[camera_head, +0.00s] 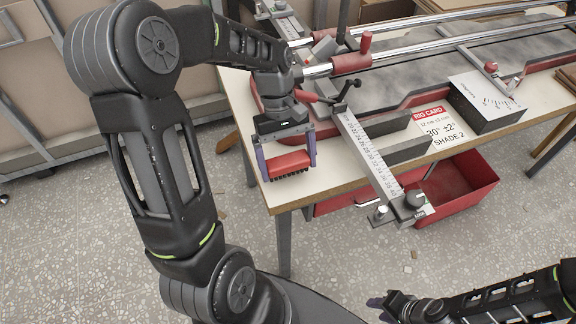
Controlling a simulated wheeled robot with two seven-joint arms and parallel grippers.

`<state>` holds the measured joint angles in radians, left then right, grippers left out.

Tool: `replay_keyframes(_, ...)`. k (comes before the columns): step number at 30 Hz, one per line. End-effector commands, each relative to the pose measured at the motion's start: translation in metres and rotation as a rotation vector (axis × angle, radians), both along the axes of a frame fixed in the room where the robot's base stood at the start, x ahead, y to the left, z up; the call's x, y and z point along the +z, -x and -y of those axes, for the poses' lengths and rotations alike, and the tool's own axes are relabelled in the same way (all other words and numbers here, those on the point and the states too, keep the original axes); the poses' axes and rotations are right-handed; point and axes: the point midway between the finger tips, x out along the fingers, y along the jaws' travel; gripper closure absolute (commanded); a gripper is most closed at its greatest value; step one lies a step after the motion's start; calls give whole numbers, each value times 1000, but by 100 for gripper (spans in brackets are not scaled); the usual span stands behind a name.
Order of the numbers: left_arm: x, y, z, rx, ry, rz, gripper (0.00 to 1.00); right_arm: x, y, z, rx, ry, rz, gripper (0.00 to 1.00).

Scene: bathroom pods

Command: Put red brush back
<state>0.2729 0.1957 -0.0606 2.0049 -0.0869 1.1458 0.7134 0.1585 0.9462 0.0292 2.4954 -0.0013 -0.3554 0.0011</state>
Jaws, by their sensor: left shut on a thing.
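The red brush (288,162), a red block with dark bristles pointing down, is between the fingers of my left gripper (289,168). My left gripper is shut on it, near the front left corner of the pale table top (345,182). I cannot tell whether the bristles touch the table. My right gripper (379,303) is low at the bottom of the view, over the floor and away from the table. Its fingers are small and seen side-on, so its opening is unclear.
A machine with steel rails (450,42) fills the back of the table. A graduated ruler arm (368,155) juts past the front edge, right of the brush. A red bin (460,185) sits below.

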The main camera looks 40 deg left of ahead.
Motion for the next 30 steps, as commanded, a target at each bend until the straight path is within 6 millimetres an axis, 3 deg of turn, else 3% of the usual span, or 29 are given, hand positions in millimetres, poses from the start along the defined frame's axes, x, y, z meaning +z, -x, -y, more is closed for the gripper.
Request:
replay_keyframes(4, -19, 0, 0, 1, 0, -2, 56, 1, 0, 0, 0, 0, 0, 64)
replay_keyframes(16, -25, 0, 0, 1, 0, 0, 56, -2, 0, 0, 0, 0, 0, 64)
replay_keyframes(17, -25, 0, 0, 1, 0, 0, 4, -1, 0, 0, 0, 0, 0, 64)
replay_keyframes(19, -24, 0, 0, 1, 0, 0, 0, -1, 0, 0, 0, 0, 0, 64)
replay_keyframes(30, -18, -1, -2, 2, -1, 2, 0, 1, 0, 0, 0, 0, 0, 64)
